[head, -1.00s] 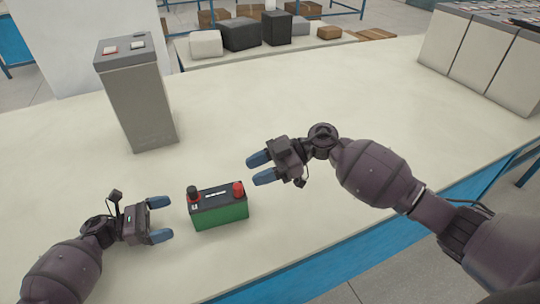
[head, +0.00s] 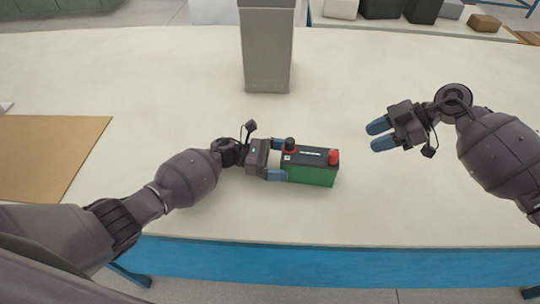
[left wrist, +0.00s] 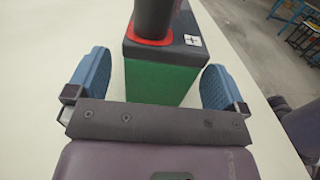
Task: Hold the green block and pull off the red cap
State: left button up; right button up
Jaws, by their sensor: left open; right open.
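The green block (head: 312,176) is a battery with a green body and black top, standing upright on the table. The red cap (head: 333,157) sits on its right end. A black post with a red ring (head: 290,145) stands on its left end. My left gripper (head: 278,160) is open at the block's left end, one blue finger on each side.
A grey pedestal box (head: 266,50) stands on the table behind the block. A brown board (head: 50,150) lies at the left. Dark and white boxes (head: 382,8) stand on a farther surface. The table's blue front edge (head: 300,262) is close. The table around the block is clear.

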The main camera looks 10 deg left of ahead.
aim_at(295, 161)
pick_arm(q)
jog(key=shift+w+d, duration=0.15)
jog(key=shift+d, duration=1.7)
jog(key=c, duration=1.8)
jog(key=shift+c, duration=0.2)
